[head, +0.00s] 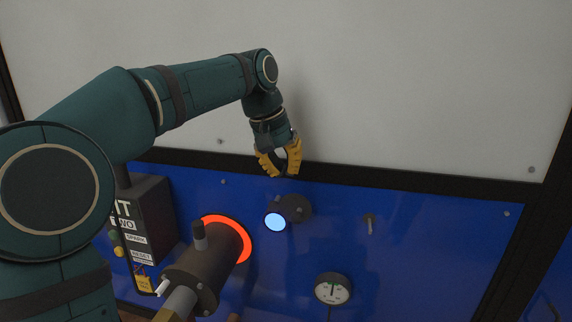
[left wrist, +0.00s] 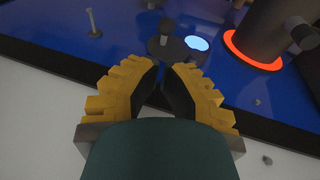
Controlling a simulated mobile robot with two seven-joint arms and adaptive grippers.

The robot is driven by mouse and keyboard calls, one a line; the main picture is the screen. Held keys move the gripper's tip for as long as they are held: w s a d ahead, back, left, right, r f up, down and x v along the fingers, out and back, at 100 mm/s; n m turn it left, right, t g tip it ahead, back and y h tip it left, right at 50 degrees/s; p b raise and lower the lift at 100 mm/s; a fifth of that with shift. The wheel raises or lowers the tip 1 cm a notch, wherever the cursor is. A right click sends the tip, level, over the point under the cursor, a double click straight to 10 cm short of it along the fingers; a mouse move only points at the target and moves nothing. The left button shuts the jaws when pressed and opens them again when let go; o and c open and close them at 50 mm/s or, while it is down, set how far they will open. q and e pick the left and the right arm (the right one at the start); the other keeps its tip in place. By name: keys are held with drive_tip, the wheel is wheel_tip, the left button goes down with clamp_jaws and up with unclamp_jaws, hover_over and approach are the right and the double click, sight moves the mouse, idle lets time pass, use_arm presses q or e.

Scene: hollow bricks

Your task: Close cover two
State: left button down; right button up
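A dark round cover (head: 295,207) with a small knob sits on the blue panel. It is swung to the upper right of a glowing pale-blue round port (head: 275,222), which lies uncovered. In the left wrist view the cover (left wrist: 162,48) and the bright port (left wrist: 197,43) are side by side, just beyond my fingertips. My left gripper (head: 281,171) has yellow fingers and points down, above and slightly left of the cover, apart from it. In the left wrist view (left wrist: 165,72) its fingers are parted with nothing between them. My right gripper is not in view.
A dark burner cylinder (head: 207,266) with a glowing orange ring (head: 245,240) juts out left below the port. A control box (head: 153,215) marked "TWO" stands left, partly behind my arm. A gauge (head: 333,289) and a small peg (head: 370,222) are on the right.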

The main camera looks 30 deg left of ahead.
sight(300, 212)
use_arm(q)
drive_tip(key=b+x, duration=0.1)
drive_tip(key=x, duration=0.9)
drive_tip(key=shift+f, duration=0.25)
drive_tip(key=shift+w+d+f+y, duration=0.15)
drive_tip(key=shift+f+y, duration=0.15)
drive_tip(key=shift+y, duration=0.3)
drive_tip(key=shift+d+f+g+y+p, duration=0.3)
drive_tip(key=shift+f+g+y+p, duration=0.25)
drive_tip(key=shift+y+p, duration=0.3)
drive_tip(key=f+y, duration=0.2)
drive_tip(key=shift+d+m+g+y, duration=0.15)
drive_tip(key=shift+m+g+y, duration=0.1)
drive_tip(key=shift+m+y, duration=0.1)
drive_tip(key=a+f+g+y+b, duration=0.1)
drive_tip(key=a+f+y+b, duration=0.1)
drive_tip(key=y, duration=0.3)
drive_tip(key=a+f+m+g+y+b, duration=0.1)
drive_tip(key=a+f+y+b, duration=0.1)
drive_tip(key=y, duration=0.4)
wheel_tip(300, 212, down, 3)
drive_tip(key=shift+s+r+b, duration=0.15)
drive_tip(key=shift+s+b, duration=0.3)
drive_tip(key=shift+s, duration=0.05)
drive_tip(key=shift+a, duration=0.15)
